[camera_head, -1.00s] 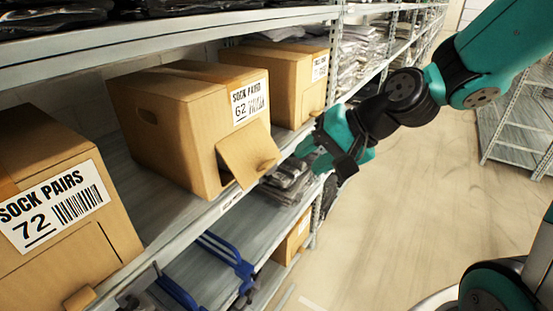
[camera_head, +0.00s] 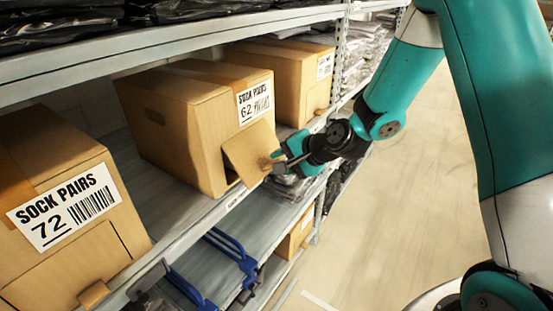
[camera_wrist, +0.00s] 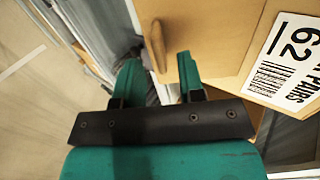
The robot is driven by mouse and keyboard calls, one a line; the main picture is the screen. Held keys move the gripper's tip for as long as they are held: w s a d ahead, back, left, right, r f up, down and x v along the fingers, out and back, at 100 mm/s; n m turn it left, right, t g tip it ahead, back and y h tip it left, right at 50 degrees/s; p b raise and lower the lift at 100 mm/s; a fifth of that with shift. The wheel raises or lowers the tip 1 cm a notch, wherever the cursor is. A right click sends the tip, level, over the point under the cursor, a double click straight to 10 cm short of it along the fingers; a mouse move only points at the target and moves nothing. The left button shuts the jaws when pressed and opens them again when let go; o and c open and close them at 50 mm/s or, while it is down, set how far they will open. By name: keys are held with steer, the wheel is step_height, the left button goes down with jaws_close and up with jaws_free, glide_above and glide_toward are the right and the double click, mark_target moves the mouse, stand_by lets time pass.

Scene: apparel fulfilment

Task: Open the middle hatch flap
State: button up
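The middle box (camera_head: 180,110), labelled "SOCK PAIRS 62", stands on the shelf. Its hatch flap (camera_head: 247,150) is tilted outward at the bottom, with a dark gap beneath. A small tab (camera_head: 277,154) sticks out from the flap; in the wrist view the tab (camera_wrist: 158,46) lies just beyond the fingertips, roughly between them. The flap (camera_wrist: 215,35) fills the upper middle there, beside the right finger. My gripper (camera_head: 284,160) is at the tab, and in the wrist view my gripper (camera_wrist: 158,68) is open with its fingers apart. I cannot tell whether a finger touches the flap.
A box labelled 72 (camera_head: 60,250) stands at near left, its flap closed. Another box (camera_head: 290,85) stands farther along the shelf. The shelf edge (camera_head: 190,232) runs below the boxes. A lower shelf holds blue-handled items (camera_head: 232,255). The floor at right (camera_head: 420,190) is clear.

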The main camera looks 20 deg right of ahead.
steer(key=shift+x, duration=1.25)
jaws_close()
steer(key=r+p, duration=0.1)
steer(key=p, duration=0.1)
steer(key=r+g+p, duration=0.1)
steer(key=p, duration=0.1)
steer(key=shift+s+d+h, duration=0.15)
steer(key=shift+s+h, duration=0.1)
steer(key=shift+h, duration=0.05)
steer(key=p, duration=0.1)
steer(key=r+g+p, duration=0.1)
steer(key=p, duration=0.1)
steer(key=shift+s+d+r+h, duration=0.15)
steer(key=shift+s+d+h, duration=0.15)
steer(key=shift+h, duration=0.1)
jaws_free()
